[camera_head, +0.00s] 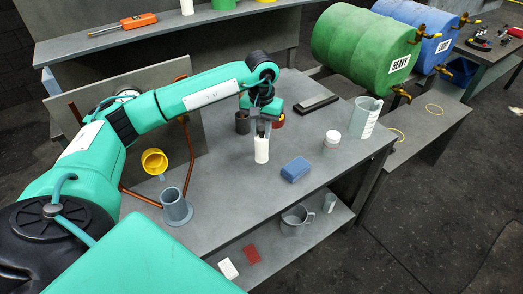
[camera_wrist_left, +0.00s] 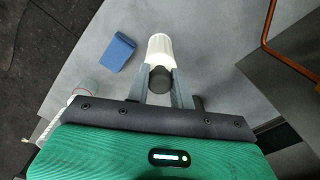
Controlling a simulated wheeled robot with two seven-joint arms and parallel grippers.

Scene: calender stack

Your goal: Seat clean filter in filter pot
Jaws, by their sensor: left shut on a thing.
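My left gripper (camera_head: 264,129) is shut on a white cylindrical filter (camera_head: 261,150), held upright over the middle of the grey bench. In the left wrist view the white filter (camera_wrist_left: 160,47) sticks out beyond the two fingers (camera_wrist_left: 161,75), with a dark round end between them. Whether the filter touches the bench is hard to tell. A grey-blue pot with a wide base (camera_head: 176,207), which looks like the filter pot, stands at the bench's left front, apart from the filter. My right gripper is not in view.
A yellow cup (camera_head: 154,161) and copper pipes are at the left. A dark cylinder (camera_head: 242,123) is behind the gripper. A blue block (camera_head: 295,169), white jar (camera_head: 332,139) and clear jug (camera_head: 365,118) stand right. The bench between filter and pot looks clear.

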